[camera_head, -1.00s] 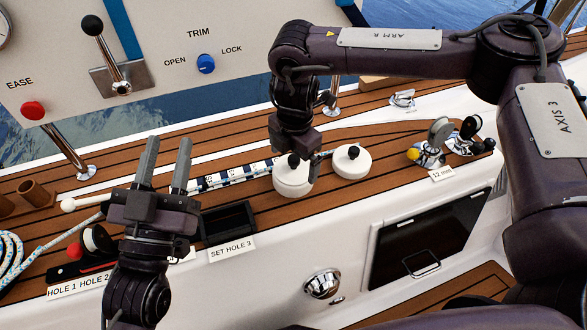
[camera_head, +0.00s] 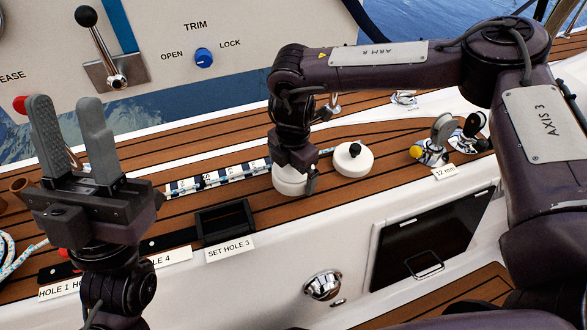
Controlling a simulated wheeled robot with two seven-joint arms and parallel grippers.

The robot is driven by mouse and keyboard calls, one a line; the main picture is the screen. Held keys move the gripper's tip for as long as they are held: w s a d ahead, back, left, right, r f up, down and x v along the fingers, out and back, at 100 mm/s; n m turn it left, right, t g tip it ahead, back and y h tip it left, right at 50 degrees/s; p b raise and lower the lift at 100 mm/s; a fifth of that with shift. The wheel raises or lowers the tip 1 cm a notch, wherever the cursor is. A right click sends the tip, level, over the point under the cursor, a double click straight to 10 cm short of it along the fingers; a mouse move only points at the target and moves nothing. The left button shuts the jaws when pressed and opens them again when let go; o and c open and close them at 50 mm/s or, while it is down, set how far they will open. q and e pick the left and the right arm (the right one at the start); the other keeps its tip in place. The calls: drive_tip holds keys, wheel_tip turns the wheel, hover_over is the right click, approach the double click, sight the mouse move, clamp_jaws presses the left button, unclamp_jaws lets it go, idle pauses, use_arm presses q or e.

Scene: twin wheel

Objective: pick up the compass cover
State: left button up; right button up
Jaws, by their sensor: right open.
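Two round white covers with black knobs stand on the teak deck. The right one (camera_head: 353,160) is uncovered and upright; I cannot tell which is the compass cover. The left cover (camera_head: 289,186) is partly hidden behind my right gripper (camera_head: 294,178), which points down over it, with its jaws open around the knob area. The knob is hidden by the gripper. My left gripper (camera_head: 66,108) is raised at the left with its fingers pointing up, open and empty, apart from both covers.
A black open box (camera_head: 226,217) marked SET HOLE 3 sits in front of the striped rope tool (camera_head: 215,180). Blocks and a shackle (camera_head: 430,153) stand to the right. The panel with the blue TRIM knob (camera_head: 203,58) rises behind.

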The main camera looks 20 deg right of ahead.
drive_tip(key=c, duration=0.7)
drive_tip(key=shift+r, duration=0.1)
